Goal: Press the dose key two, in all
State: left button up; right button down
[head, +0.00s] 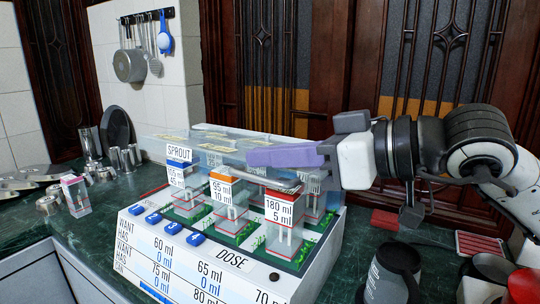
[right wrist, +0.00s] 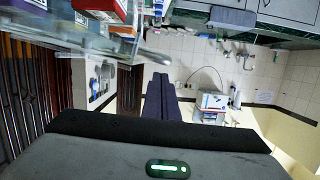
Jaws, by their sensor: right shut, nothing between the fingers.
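The dosing unit (head: 222,258) stands on the counter, with a white sloping front marked DOSE and ml figures. A row of small blue keys runs along its upper left edge; the second key from the left (head: 153,218) appears to be dose key two, though its digit is small. Labelled clear containers stand on top, including one with a 180 ml label (head: 279,209). My right gripper (head: 256,157) is shut and empty, its purple fingers pointing left above the containers, up and right of the keys and apart from them. Its shut fingers also show in the right wrist view (right wrist: 160,85). My left gripper is out of view.
A dark grey mug (head: 392,275) and red cups stand at the front right. Pans and utensils hang on the wall. The counter left of the keys is mostly clear.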

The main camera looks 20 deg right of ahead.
aim_at(154, 218)
jog(key=u, duration=0.05)
jog(key=k, duration=1)
